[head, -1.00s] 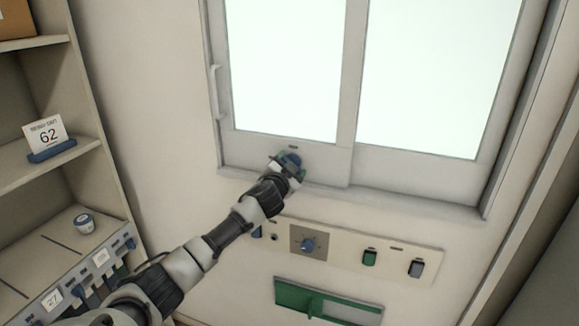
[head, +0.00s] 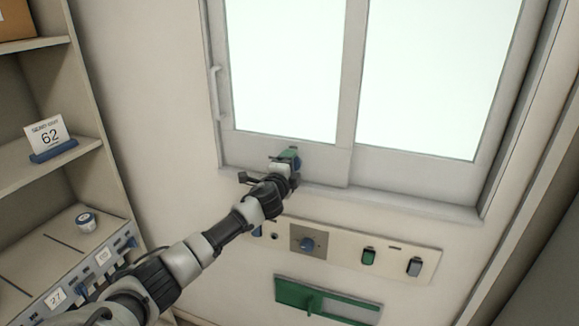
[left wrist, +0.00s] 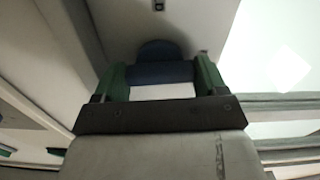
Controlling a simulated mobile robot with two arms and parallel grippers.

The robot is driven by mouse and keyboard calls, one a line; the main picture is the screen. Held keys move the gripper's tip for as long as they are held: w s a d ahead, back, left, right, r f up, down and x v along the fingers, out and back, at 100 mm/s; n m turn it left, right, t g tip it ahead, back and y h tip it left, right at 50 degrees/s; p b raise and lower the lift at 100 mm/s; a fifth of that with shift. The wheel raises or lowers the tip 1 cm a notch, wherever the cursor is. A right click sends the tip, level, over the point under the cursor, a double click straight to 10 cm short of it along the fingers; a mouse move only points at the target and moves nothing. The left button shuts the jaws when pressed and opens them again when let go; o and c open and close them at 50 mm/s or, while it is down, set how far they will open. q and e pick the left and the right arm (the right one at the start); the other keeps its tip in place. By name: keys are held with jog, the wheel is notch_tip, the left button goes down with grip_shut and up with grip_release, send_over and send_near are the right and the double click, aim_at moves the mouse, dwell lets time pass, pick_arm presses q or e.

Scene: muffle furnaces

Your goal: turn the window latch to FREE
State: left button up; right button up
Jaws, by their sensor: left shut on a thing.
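The window latch is a blue knob on the bottom rail of the left sliding pane. In the head view only a bit of the latch (head: 297,163) shows, mostly hidden by my left gripper (head: 288,158). In the left wrist view the blue latch (left wrist: 160,72) sits between the green fingertips of my left gripper (left wrist: 161,76), which is shut on it. No FREE marking can be read; a small dark mark (left wrist: 158,5) shows on the frame beyond the latch. My right gripper is not in view.
Below the sill, a panel (head: 345,252) carries a blue dial (head: 306,244) and switches. A green-and-white plate with a green handle (head: 315,302) is lower. A shelf unit (head: 68,70) with a "62" card (head: 47,136) stands left. The wall between is bare.

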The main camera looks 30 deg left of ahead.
pick_arm(q)
jog(key=shift+m, duration=0.6)
jog(key=o, duration=0.9)
jog(key=shift+s, duration=0.1)
jog(key=b+v, duration=0.2)
jog(key=v, duration=0.8)
jog(key=shift+s+d+b, duration=0.1)
jog(key=shift+s+b, duration=0.25)
jog(key=shift+b, duration=0.05)
